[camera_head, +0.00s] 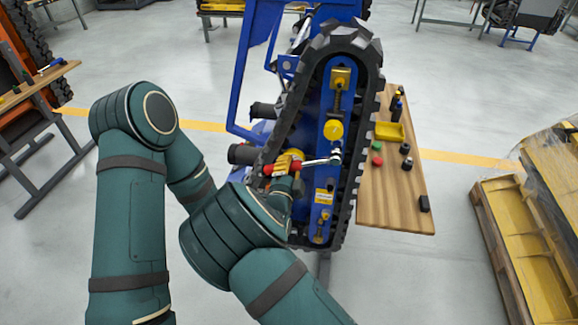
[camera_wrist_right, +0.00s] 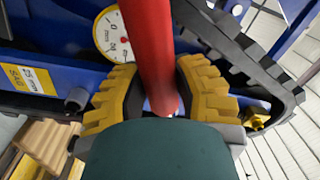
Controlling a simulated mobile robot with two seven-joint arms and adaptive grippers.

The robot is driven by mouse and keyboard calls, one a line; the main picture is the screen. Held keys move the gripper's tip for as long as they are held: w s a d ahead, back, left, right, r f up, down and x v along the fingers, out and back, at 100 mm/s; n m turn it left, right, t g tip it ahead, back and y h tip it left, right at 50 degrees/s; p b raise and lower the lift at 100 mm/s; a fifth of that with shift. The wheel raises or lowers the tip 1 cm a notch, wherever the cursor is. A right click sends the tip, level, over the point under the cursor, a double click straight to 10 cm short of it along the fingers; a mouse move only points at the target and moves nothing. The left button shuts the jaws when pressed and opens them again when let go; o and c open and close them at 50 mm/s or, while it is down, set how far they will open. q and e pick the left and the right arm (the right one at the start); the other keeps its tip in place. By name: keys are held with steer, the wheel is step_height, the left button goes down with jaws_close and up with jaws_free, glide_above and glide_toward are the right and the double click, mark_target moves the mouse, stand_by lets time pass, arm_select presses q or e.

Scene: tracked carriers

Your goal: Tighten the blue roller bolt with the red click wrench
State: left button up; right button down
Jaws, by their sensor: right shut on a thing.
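The red click wrench (camera_head: 313,162) lies across the blue side frame of the track carrier in the head view. Its bright metal head (camera_head: 335,159) is at the frame, below a round yellow part. My right gripper (camera_head: 284,165) is shut on the red handle. In the wrist view the yellow finger pads of my right gripper (camera_wrist_right: 160,92) sit on both sides of the red handle (camera_wrist_right: 148,45). The blue roller bolt cannot be made out; the wrench head covers the spot beneath it. My left gripper is out of sight; its forearm runs behind my right arm.
The black rubber track (camera_head: 283,128) surrounds the blue frame (camera_head: 325,105). A wooden bench (camera_head: 395,205) at the right holds a yellow tray (camera_head: 390,131) and small parts. A pallet (camera_head: 510,235) stands far right. A white dial (camera_wrist_right: 112,36) shows in the wrist view.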

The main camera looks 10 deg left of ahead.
steer(key=shift+w+p, duration=0.45)
steer(key=shift+w, duration=0.2)
stand_by(1.8)
steer(key=shift+w, duration=0.25)
stand_by(0.8)
steer(key=c, duration=1.4)
jaws_free()
steer(key=shift+c, duration=0.2)
jaws_close()
